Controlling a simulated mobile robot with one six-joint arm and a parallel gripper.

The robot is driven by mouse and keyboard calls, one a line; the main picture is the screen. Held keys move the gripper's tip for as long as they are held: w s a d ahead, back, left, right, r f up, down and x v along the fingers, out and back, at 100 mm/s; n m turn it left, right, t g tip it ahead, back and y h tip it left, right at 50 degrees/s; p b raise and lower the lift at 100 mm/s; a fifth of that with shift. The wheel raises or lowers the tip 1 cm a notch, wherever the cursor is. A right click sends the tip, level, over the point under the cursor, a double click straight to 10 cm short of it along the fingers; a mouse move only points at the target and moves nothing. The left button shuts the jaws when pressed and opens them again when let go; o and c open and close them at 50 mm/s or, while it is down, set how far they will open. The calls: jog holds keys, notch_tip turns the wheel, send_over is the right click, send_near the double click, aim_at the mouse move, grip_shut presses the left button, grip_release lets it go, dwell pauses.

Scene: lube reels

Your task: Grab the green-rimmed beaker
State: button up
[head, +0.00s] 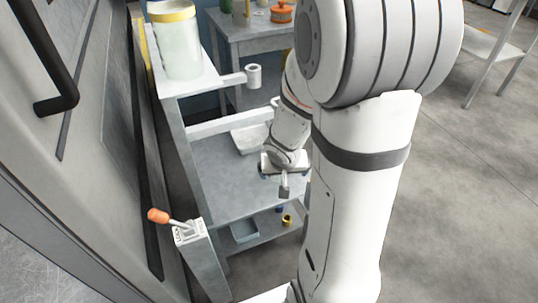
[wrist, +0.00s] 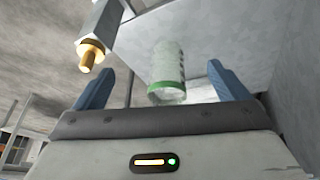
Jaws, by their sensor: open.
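The green-rimmed beaker (wrist: 168,66) shows in the wrist view as a pale, clear cylinder with marks on its side and a green band near its lower end in the picture. It stands against a grey surface. My gripper (wrist: 160,82) is open, with one blue finger on each side of the beaker in the picture. The beaker appears beyond the fingertips, with nothing between the jaws; the exact distance cannot be told. In the head view my gripper (head: 284,187) hangs over the grey cart's shelf, and I cannot make out the beaker there.
A brass-tipped fitting (wrist: 92,55) is near the left finger. The cart (head: 225,175) carries a large yellow-rimmed container (head: 178,45) on top, and a white cup-like part (head: 253,76) at its side. An orange-handled lever (head: 160,216) stands at the near left. Open floor (head: 465,200) lies right.

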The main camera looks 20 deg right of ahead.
notch_tip(320, 180, down, 6)
jog(key=b, duration=0.2)
jog(key=shift+y, duration=0.3)
jog(key=w+d+p, duration=0.1)
jog(key=w+p, duration=0.1)
jog(key=w, duration=0.1)
jog(key=w+d+p, duration=0.1)
jog(key=w+p, duration=0.1)
jog(key=w, duration=0.2)
jog(key=w+d+p, duration=0.1)
jog(key=w+p, duration=0.2)
jog(key=w, duration=0.1)
jog(key=shift+w+d+r, duration=0.1)
jog(key=shift+d+r, duration=0.05)
jog(key=shift+d, duration=0.25)
jog(key=b+x, duration=0.1)
jog(key=x, duration=0.1)
jog(key=b+x, duration=0.1)
jog(key=x, duration=0.2)
jog(key=shift+w+d+f+b, duration=0.1)
jog(key=shift+w+f+b, duration=0.15)
jog(key=shift+w+b, duration=0.2)
jog(key=shift+r, duration=0.1)
jog(key=c, duration=1.1)
jog(key=shift+o, duration=0.2)
jog(key=shift+r+p, duration=0.25)
jog(key=shift+p, duration=0.15)
